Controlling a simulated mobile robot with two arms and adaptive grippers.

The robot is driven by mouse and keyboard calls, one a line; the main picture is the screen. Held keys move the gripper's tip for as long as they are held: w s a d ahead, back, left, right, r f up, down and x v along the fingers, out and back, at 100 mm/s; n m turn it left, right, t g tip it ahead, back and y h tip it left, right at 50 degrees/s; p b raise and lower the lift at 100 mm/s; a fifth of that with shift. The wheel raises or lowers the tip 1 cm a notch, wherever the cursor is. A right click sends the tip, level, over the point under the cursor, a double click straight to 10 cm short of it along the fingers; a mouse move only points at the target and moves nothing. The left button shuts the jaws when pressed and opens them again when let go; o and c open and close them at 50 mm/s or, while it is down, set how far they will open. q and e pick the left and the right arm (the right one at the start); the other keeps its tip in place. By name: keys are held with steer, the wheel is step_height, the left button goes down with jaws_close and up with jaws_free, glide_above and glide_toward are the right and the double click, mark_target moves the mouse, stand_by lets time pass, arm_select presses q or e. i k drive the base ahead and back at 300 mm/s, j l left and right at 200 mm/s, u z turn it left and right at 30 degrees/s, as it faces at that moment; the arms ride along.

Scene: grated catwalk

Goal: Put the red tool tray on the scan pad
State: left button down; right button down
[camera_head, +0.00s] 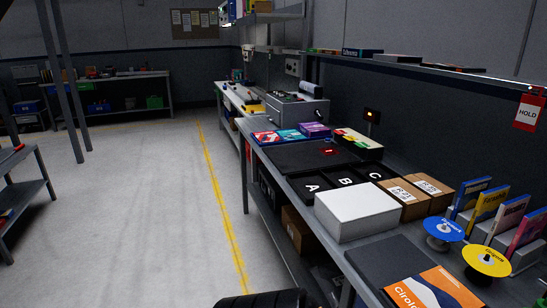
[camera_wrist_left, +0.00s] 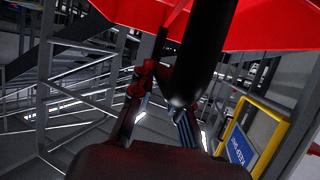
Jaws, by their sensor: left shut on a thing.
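A large red surface (camera_wrist_left: 275,22), which looks like the red tool tray, fills the top of the left wrist view; only part of it shows. My left gripper (camera_wrist_left: 168,78) is below it, shut on the tray, though the contact is partly hidden. A thick dark rounded bar (camera_wrist_left: 207,50) crosses in front of the red; I cannot tell whether it belongs to the tray.
The bench (camera_head: 262,182) holds lettered black bins (camera_head: 312,187), a white box (camera_head: 357,212), cartons (camera_head: 404,198), spools (camera_head: 444,230) and an orange-and-white book (camera_head: 432,290). The floor (camera_head: 150,190) to its left is clear. Railings (camera_wrist_left: 75,95) and a yellow-framed sign (camera_wrist_left: 245,145) show in the left wrist view.

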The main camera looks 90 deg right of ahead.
mark_target(295, 156)
steer(key=z, duration=3.45)
steer(key=i+j+z, duration=0.15)
steer(key=j, duration=0.15)
steer(key=i+j+z, duration=0.15)
steer(key=j, duration=0.2)
steer(key=i+j+z, duration=0.15)
steer(key=j, duration=0.2)
steer(key=i+j+z, duration=0.15)
steer(key=j, duration=0.2)
steer(key=i+j, duration=0.1)
steer(key=j, duration=0.35)
steer(key=i+j, duration=0.15)
steer(key=j, duration=0.25)
steer(key=i+j, duration=0.1)
steer(key=j, duration=0.35)
steer(key=i+j, duration=0.1)
steer(key=j, duration=0.3)
steer(key=i+j, duration=0.15)
steer(key=j, duration=0.3)
